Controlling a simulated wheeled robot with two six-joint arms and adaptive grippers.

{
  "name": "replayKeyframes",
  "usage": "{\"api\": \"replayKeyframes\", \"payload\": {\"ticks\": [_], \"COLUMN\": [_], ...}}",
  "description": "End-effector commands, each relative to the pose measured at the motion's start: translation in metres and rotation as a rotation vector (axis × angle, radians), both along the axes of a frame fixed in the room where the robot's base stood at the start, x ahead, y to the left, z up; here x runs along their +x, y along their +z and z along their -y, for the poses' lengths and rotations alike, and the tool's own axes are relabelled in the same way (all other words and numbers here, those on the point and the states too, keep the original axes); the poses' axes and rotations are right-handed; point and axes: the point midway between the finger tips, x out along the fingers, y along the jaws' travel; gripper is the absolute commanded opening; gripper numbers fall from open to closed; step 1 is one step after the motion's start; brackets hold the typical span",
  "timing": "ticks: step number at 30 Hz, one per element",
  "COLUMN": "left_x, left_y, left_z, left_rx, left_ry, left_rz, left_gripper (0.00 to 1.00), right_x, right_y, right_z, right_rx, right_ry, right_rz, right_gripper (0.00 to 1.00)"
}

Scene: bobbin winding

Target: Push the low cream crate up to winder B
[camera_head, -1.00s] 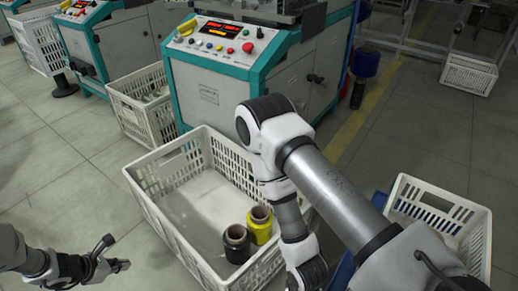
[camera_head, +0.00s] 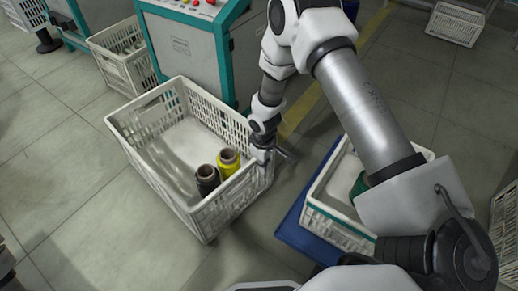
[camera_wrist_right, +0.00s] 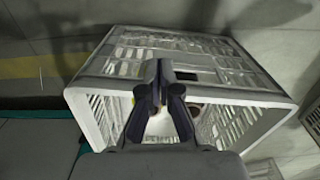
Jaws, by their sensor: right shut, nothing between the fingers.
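The low cream crate (camera_head: 150,160) stands on the floor in the head view, its far corner close to the base of a teal-edged winder (camera_head: 185,45). No letter on the winder can be read. A dark spool (camera_head: 207,182) and a yellow spool (camera_head: 229,161) stand inside the crate. My right gripper (camera_head: 286,154) is shut and empty, low beside the crate's right wall; whether it touches cannot be told. In the right wrist view the shut fingers (camera_wrist_right: 159,88) stand in front of the crate (camera_wrist_right: 245,95) and hide part of it. My left gripper is out of view.
Another crate (camera_head: 340,228) stands on a blue base (camera_head: 290,232) at the right, near my arm. A smaller crate (camera_head: 122,62) stands left of the winder. A far crate (camera_head: 455,25) is at the upper right. Floor left of the cream crate is clear.

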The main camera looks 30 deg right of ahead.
Motion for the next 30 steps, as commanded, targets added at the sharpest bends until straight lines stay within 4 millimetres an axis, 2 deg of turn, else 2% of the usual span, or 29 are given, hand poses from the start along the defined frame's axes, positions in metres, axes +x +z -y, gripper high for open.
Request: {"api": "replayKeyframes", "payload": {"ticks": [1, 8, 12, 15, 27, 30], "left_x": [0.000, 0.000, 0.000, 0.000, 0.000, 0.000], "left_y": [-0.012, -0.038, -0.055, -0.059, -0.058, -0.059], "left_z": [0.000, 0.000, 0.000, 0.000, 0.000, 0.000], "left_rx": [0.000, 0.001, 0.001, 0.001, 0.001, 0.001], "left_ry": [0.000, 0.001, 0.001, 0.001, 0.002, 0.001], "left_rz": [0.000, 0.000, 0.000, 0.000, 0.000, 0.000], "left_gripper": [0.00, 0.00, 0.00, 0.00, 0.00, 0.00], "right_x": [-0.001, -0.001, 0.023, 0.033, 0.037, 0.048], "right_y": [-0.018, -0.070, -0.068, -0.066, -0.062, -0.063], "right_z": [0.000, 0.000, -0.010, -0.014, -0.016, -0.019], "right_rx": [-0.001, 0.000, 0.000, -0.001, 0.000, -0.002], "right_ry": [0.001, -0.001, 0.002, 0.001, 0.000, 0.001], "right_rz": [-0.002, -0.002, 0.004, 0.002, 0.000, 0.002], "right_gripper": [0.00, 0.00, 0.00, 0.00, 0.00, 0.00]}}
